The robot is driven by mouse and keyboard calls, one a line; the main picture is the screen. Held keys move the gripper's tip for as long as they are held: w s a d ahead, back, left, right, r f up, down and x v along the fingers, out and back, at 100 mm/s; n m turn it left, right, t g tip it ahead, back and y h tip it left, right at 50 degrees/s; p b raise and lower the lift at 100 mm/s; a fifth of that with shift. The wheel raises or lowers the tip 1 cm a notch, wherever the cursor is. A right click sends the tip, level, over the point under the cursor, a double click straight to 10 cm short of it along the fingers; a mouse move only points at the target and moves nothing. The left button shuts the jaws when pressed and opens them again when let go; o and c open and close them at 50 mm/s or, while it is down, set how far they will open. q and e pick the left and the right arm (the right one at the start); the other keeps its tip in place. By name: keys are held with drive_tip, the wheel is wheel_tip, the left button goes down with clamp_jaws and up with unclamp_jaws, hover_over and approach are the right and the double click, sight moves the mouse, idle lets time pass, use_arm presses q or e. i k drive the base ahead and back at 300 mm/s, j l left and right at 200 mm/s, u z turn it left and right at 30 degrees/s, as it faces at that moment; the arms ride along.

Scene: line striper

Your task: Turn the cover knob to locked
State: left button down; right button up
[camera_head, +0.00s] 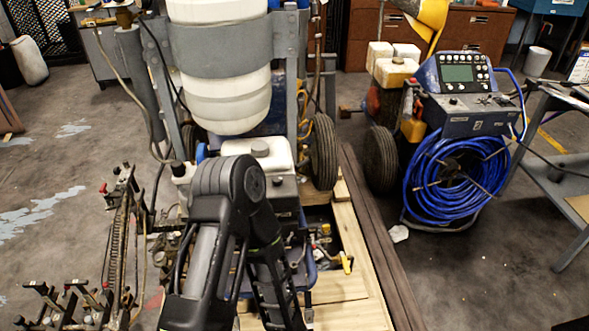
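The line striper stands in the middle of the view, with a white ribbed tank (222,100) strapped in a grey band above its frame. I cannot make out the cover knob or which way it is turned. A small yellow lever-like part (346,263) and other small fittings show low on the machine, right of centre. A dark arm link of mine rises in the foreground and hides much of the machine's lower front. Neither of my grippers can be seen.
A coil of blue hose (456,178) hangs under a control box (462,115) on the right. A wooden base (352,245) lies under the machine. A metal rack with black handles (72,300) stands at lower left. The floor at far left and lower right is mostly clear.

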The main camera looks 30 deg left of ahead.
sight(277, 182)
drive_tip(key=u, duration=1.05)
drive_tip(key=i+l+z, duration=0.1)
drive_tip(key=l+z, duration=0.15)
drive_tip(key=l, duration=0.2)
